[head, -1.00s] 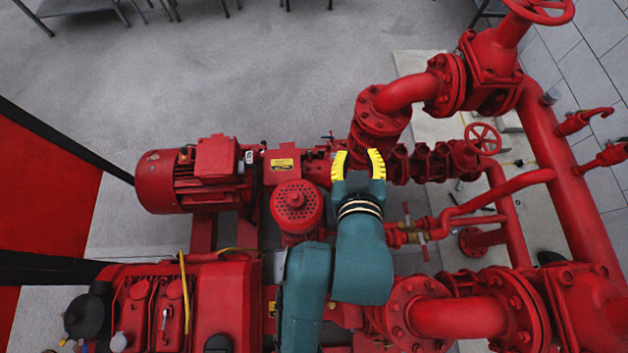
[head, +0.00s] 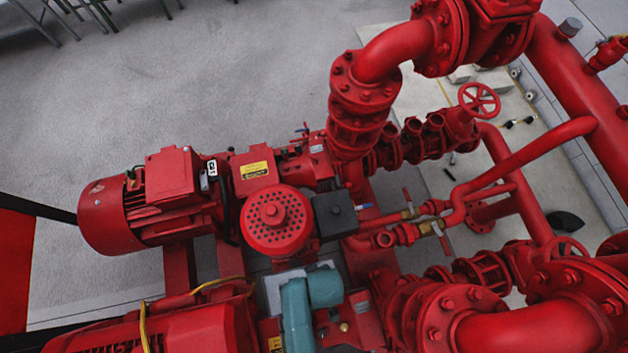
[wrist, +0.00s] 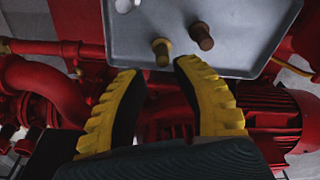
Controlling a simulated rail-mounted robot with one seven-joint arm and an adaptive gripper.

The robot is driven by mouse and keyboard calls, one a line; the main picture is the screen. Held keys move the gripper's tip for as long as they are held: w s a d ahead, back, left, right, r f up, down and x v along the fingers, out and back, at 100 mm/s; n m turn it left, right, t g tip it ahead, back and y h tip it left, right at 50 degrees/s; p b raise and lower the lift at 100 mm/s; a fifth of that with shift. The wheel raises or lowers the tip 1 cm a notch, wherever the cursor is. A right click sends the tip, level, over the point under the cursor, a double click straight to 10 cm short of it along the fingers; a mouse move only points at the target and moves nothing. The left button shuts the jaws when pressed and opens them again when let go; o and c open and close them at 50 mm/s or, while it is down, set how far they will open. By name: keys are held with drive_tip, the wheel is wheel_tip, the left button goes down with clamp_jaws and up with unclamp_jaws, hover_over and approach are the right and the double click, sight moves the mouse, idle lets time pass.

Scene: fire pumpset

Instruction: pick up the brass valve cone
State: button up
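The brass valve cone appears to be the small yellow-brass piece (wrist: 161,50) on a grey tray (wrist: 232,55) in the wrist view. My gripper (wrist: 158,70) is open and empty, with its yellow ribbed fingers spread. The brass piece is just beyond the fingertips, roughly in line with the gap, and seems apart from them. In the head view only my teal arm shows at the bottom, and the gripper and brass piece are not visible there.
A reddish-brown piece (wrist: 202,36) stands close to the right of the brass one. A white piece (wrist: 124,5) is at the tray's upper left. Red pump pipes (head: 380,60) and a red motor (head: 150,200) crowd the head view.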

drive_tip(key=f, duration=0.2)
drive_tip(key=f+b, duration=0.1)
drive_tip(key=f, duration=0.1)
drive_tip(key=f+b, duration=0.1)
drive_tip(key=f, duration=0.1)
drive_tip(key=shift+w+a+f, duration=0.1)
drive_tip(key=shift+w+a, duration=0.15)
drive_tip(key=shift+a, duration=0.15)
clamp_jaws()
